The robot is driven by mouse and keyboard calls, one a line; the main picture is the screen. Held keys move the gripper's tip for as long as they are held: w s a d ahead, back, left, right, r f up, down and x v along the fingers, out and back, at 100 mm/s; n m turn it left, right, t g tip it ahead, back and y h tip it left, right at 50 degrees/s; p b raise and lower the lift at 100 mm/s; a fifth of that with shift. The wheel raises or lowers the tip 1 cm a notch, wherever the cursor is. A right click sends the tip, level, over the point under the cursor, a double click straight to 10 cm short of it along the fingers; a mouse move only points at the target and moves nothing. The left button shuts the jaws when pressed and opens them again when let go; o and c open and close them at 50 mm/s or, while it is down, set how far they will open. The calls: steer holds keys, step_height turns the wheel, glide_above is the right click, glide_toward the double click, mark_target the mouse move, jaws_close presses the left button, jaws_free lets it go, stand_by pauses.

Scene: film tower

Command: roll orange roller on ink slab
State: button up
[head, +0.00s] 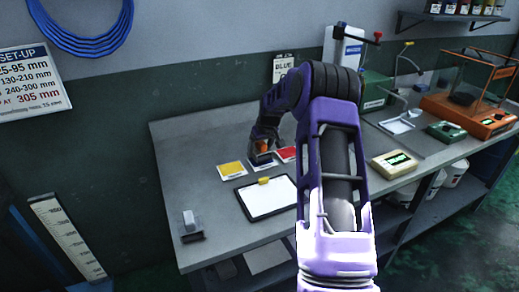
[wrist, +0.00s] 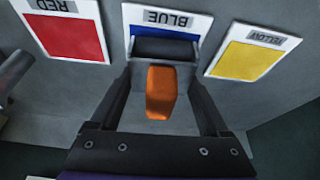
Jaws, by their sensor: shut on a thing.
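The orange roller has an orange handle (wrist: 161,92) and a dark roller head (wrist: 165,48). In the wrist view the handle lies between the fingers of my gripper (wrist: 162,100), which is shut on it. The dark head covers the near part of the blue ink slab (wrist: 180,33); I cannot tell whether it touches. The slab has a white border and a BLUE label. In the head view my gripper (head: 262,150) is over the slab row, with the orange handle (head: 264,147) partly hidden.
The red slab (wrist: 70,38) and yellow slab (wrist: 245,60) flank the blue one. A clipboard (head: 268,198) lies on the grey bench (head: 185,140) nearby. A beige device (head: 393,165), a green device (head: 445,131) and an orange balance (head: 480,115) stand at the right. The bench's left part is mostly clear.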

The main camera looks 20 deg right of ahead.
steer(key=shift+f+b, duration=0.5)
steer(key=shift+f, duration=0.1)
stand_by(1.6)
steer(key=shift+r, duration=0.15)
steer(key=shift+r+p, duration=1.9)
steer(key=shift+r, duration=1.55)
